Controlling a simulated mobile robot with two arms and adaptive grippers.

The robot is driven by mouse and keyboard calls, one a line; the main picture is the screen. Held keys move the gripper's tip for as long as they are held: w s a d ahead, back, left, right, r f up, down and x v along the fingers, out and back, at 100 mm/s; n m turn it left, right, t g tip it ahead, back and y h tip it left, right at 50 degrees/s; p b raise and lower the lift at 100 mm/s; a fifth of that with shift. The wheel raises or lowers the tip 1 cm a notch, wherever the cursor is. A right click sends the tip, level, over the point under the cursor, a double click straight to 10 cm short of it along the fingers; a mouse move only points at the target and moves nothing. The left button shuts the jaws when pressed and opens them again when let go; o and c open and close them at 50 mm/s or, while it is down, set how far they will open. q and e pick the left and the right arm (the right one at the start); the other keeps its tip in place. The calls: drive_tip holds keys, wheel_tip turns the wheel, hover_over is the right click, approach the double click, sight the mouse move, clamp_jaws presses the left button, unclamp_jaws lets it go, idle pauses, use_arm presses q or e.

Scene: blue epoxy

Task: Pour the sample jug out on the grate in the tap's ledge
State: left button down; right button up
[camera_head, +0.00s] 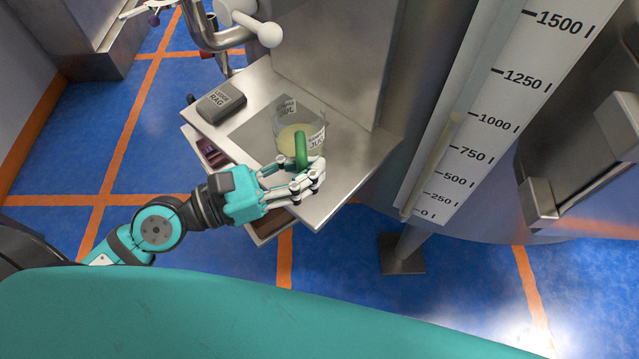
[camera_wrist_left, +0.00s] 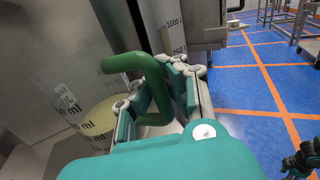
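The sample jug (camera_head: 290,127) is a clear, labelled vessel with pale yellow liquid and a green handle. It stands upright on the steel ledge (camera_head: 345,185), partly over a darker grey square, which looks like the grate (camera_head: 252,132). My left gripper (camera_head: 302,180) is at the handle, on the near side of the jug. In the left wrist view the green handle (camera_wrist_left: 122,62) passes between the fingers (camera_wrist_left: 160,95), which lie close on both sides and look shut on it. A small dark shape at that view's right edge may be my right gripper (camera_wrist_left: 302,160); its fingers are unclear.
A dark grey block labelled rag (camera_head: 222,101) lies at the ledge's left corner. The tap's steel pipe and white ball handle (camera_head: 269,35) are behind it. A steel wall rises behind the jug, and a tall litre scale (camera_head: 490,120) stands to the right.

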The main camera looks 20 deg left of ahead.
sight(305, 149)
use_arm(q)
wheel_tip(305, 149, up, 3)
drive_tip(key=shift+w+r+n+p, duration=0.1)
drive_tip(key=shift+n+p, duration=0.8)
drive_tip(key=shift+p, duration=0.3)
drive_tip(key=shift+w+a+r+n+g, duration=0.2)
drive_tip(key=shift+w+a+n+g, duration=0.15)
drive_tip(key=shift+n, duration=0.75)
drive_tip(key=w+a+n+p, duration=0.1)
drive_tip(key=n, duration=0.1)
drive_tip(key=w+a+n, duration=0.1)
drive_tip(key=w+n, duration=0.1)
drive_tip(key=w+a+r+n+p, duration=0.1)
drive_tip(key=w+n, duration=0.1)
drive_tip(key=n, duration=0.1)
drive_tip(key=shift+w+a+g+p, duration=0.15)
drive_tip(key=shift+a+g+p, duration=0.1)
drive_tip(key=shift+p, duration=0.05)
drive_tip(key=shift+w+r+n+y+p, duration=0.35)
drive_tip(key=shift+y+p, duration=0.25)
drive_tip(key=shift+p, duration=2.1)
drive_tip(key=shift+w+n+y+p, duration=0.45)
drive_tip(key=shift+n+y+p, duration=0.3)
drive_tip(key=shift+p, duration=3.85)
drive_tip(key=shift+w+a+r+n+g+p, duration=0.2)
drive_tip(key=shift+w+a+n+g+p, duration=0.2)
drive_tip(key=shift+w+a+n+p, duration=0.5)
